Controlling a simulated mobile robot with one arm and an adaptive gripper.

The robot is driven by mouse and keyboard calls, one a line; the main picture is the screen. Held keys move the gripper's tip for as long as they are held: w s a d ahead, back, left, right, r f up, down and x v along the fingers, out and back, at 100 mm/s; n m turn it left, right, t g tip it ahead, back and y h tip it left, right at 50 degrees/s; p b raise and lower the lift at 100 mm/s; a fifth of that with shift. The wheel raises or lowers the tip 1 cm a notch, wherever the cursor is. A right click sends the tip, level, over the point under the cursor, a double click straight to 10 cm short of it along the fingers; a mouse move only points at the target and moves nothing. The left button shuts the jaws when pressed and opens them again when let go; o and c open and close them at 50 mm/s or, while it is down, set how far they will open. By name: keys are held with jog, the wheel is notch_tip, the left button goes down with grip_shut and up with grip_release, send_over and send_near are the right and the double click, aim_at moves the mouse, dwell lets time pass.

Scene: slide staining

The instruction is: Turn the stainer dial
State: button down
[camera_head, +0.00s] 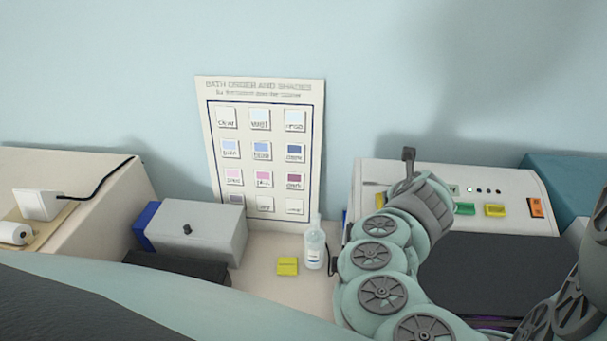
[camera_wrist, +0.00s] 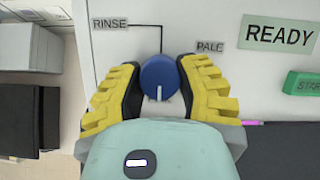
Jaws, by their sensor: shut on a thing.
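The blue stainer dial (camera_wrist: 159,73) sits on the pale front panel in the wrist view. Its white pointer line points down, towards my gripper. A RINSE label (camera_wrist: 110,24) is at its upper left and a PALE label (camera_wrist: 210,47) at its upper right. My gripper (camera_wrist: 160,82), with yellow and black finger pads, is shut on the dial from both sides. In the head view the white stainer (camera_head: 515,185) stands at the right, and my arm covers its left part, hiding the dial.
A READY sign (camera_wrist: 279,34) and green START button (camera_wrist: 305,83) lie right of the dial. The head view shows a bottle (camera_head: 315,248), a yellow block (camera_head: 288,266), a grey box (camera_head: 205,232) and a wall chart (camera_head: 262,150) left of my arm.

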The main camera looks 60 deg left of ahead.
jog(key=c, duration=0.5)
grip_release()
jog(key=shift+a, duration=0.1)
jog(key=shift+c, duration=0.2)
jog(key=shift+r, duration=0.1)
jog(key=shift+v, duration=3.7)
jog(key=shift+s, duration=0.1)
